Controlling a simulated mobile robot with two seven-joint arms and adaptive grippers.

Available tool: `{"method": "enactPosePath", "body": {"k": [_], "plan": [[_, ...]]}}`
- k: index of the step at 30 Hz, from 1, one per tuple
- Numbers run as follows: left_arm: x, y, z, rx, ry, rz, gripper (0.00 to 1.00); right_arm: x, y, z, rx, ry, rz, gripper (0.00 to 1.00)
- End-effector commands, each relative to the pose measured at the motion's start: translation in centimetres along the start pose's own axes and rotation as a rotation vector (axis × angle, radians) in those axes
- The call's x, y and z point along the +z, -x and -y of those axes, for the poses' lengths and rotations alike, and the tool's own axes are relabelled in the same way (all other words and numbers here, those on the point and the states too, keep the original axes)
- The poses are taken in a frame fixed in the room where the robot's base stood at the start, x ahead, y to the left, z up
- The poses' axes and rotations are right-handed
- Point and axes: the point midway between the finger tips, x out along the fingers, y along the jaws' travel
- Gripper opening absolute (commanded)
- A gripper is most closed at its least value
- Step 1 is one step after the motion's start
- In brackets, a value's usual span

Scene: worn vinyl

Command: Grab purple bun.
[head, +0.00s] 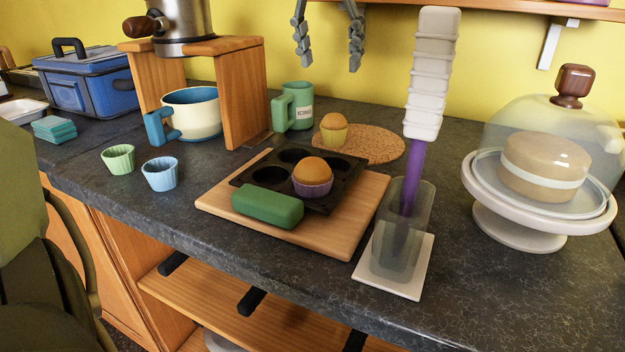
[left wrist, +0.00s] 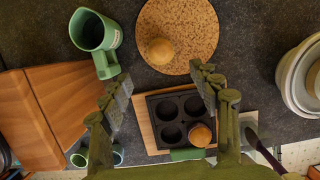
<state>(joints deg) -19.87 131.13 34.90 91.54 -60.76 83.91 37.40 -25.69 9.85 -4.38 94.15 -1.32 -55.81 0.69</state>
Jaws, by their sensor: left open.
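The purple bun (head: 312,178), a brown-topped bun in a purple cup, sits in the front right of a dark muffin tin (head: 262,176). It also shows in the left wrist view (left wrist: 200,135). The tin rests on a wooden board (head: 345,228). A second bun in a yellow cup (head: 333,128) stands on a round cork mat (head: 385,147) behind the tin. My left gripper (head: 328,58) hangs open and empty above the back of the counter, higher and farther back than the purple bun. My right gripper is out of view.
A green block (head: 267,206) lies at the tin's front edge. A clear vessel with a tall purple-and-white utensil (head: 413,165) stands right of the board. A domed cake stand (head: 540,228) is at far right. A wooden stand (head: 243,95) and green mug (head: 297,103) are behind left.

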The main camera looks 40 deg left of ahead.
Motion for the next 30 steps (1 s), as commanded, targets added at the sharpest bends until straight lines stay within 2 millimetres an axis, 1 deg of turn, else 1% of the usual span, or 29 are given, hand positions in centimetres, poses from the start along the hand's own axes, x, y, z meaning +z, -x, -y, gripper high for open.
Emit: {"method": "enactPosePath", "body": {"k": [1,2,4,5,7,8,9,12,15,18,25,26,30], "plan": [[0.0,0.0,0.0,0.0,0.0,0.0,0.65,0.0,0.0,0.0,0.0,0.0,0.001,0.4],[-0.1,0.1,0.1,0.0,0.001,0.0,0.67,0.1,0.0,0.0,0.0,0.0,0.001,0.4],[-1.1,0.4,0.8,-0.002,0.017,-0.006,0.67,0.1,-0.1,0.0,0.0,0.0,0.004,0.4],[-2.1,0.7,1.2,-0.002,0.032,-0.011,0.67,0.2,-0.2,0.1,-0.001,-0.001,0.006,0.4],[-5.2,1.4,2.7,0.001,0.089,-0.035,0.67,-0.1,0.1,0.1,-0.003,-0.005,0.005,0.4],[-6.9,1.6,3.2,0.006,0.121,-0.048,0.67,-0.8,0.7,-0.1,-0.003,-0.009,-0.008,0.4],[-9.1,1.9,3.8,0.014,0.166,-0.066,0.67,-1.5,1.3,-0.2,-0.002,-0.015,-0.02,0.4],[-14.0,2.0,4.7,0.042,0.274,-0.111,0.67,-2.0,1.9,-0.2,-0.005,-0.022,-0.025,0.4],[-17.1,1.9,4.9,0.068,0.35,-0.139,0.67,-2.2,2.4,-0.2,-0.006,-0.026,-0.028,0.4],[-18.2,1.2,5.0,0.077,0.38,-0.152,0.67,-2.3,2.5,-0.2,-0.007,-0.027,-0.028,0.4],[-18.6,-1.3,5.0,0.077,0.379,-0.154,0.67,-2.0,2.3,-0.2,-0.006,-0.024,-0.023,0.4],[-18.6,-1.6,5.0,0.077,0.379,-0.155,0.67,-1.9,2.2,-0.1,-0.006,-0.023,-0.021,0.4],[-18.7,-3.8,5.2,0.076,0.378,-0.156,0.67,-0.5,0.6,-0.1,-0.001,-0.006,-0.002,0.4]]}}
